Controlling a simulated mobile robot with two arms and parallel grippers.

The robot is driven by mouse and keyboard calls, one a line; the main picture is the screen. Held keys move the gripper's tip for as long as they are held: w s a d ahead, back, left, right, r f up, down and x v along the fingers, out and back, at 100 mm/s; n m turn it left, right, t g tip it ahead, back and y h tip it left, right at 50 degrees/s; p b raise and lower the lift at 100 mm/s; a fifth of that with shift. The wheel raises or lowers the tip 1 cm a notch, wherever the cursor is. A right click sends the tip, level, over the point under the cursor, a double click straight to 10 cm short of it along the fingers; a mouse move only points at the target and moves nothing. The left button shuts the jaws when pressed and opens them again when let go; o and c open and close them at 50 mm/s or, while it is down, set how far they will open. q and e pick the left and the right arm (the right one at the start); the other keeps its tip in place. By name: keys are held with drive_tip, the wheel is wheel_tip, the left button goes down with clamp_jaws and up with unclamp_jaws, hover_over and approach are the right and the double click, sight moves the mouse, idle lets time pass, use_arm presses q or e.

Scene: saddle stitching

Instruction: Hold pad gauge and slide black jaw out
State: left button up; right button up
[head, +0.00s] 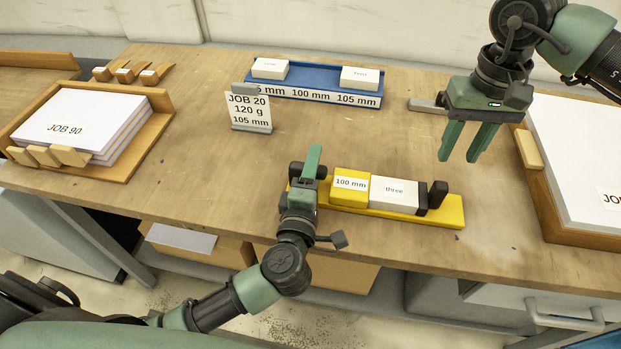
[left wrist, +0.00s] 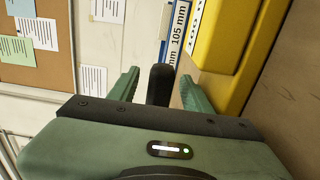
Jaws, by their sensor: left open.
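The yellow pad gauge (head: 452,214) lies near the table's front edge. It bears a yellow block marked 100 mm (head: 349,191) and a white block marked three (head: 393,194). A black jaw (head: 421,195) stands at the white block's right end, with a black knob (head: 438,194) beside it. My left gripper (head: 310,165) is at the gauge's left end. In the left wrist view its open fingers (left wrist: 158,78) stand either side of a black post (left wrist: 160,88), without clear contact. My right gripper (head: 461,158) is open and empty above the table, behind and right of the gauge.
A blue tray (head: 312,92) with two white blocks stands at the back, by a JOB 20 sign (head: 248,110). Paper stacks lie in a left wooden tray (head: 131,165) and a right wooden tray (head: 533,168). A grey piece (head: 426,105) lies behind the right gripper.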

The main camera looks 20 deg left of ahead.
use_arm(q)
drive_tip(key=shift+w, duration=0.6)
clamp_jaws()
idle(1.0)
